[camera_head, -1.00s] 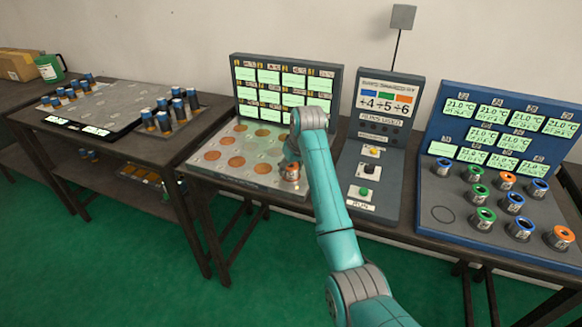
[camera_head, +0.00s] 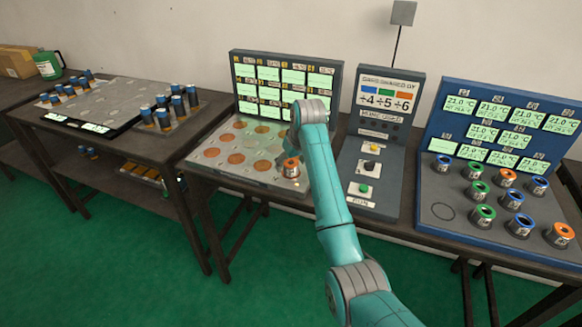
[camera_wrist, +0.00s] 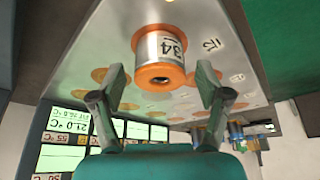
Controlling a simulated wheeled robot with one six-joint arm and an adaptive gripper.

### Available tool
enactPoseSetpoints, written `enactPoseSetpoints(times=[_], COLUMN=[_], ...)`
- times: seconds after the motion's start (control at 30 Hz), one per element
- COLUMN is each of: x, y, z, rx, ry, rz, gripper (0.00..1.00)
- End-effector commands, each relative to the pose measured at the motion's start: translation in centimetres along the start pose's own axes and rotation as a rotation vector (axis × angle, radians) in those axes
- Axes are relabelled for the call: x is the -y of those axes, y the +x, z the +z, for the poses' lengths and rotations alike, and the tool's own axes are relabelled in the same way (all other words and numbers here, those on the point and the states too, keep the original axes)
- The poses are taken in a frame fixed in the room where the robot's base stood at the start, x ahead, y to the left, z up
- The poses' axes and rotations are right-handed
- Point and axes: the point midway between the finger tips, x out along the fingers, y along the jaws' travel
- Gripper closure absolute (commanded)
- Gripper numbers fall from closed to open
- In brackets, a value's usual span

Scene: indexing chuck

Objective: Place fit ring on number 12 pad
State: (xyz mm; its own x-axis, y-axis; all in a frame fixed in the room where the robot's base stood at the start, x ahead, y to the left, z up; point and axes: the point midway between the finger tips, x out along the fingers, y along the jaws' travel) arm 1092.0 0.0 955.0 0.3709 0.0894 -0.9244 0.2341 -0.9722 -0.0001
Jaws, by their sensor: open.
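A silver spool-like ring with orange ends, marked "34" (camera_wrist: 162,50), stands in front of my open fingers in the wrist view. It shows in the head view as an orange-topped ring (camera_head: 291,168) near the front right corner of the pad board (camera_head: 208,165). My gripper (camera_wrist: 163,88) is open, with one finger on each side of the ring's near end and gaps visible. In the head view my arm hides most of my gripper. Round copper-coloured pads cover the board; their numbers are too small to read surely, so I cannot tell which is number 12.
A panel of green-lit screens (camera_head: 285,70) rises behind the board. A grey button console (camera_head: 380,150) stands to the right. A blue rack (camera_head: 450,215) with several coloured rings is farther right. A table with blue-topped cylinders (camera_head: 165,118) stands left.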

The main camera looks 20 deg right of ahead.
Motion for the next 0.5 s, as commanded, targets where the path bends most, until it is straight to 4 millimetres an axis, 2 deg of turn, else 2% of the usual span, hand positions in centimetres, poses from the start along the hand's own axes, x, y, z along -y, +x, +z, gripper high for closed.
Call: enactPoseSetpoints(times=[0.3, 0.5], x=[-0.1, 0.0], y=[-6.6, -9.7], z=[0.0, 0.0], rx=[-0.004, -0.003], ry=[0.001, 0.001], rz=[0.001, 0.001], gripper=[0.24, 0.24])
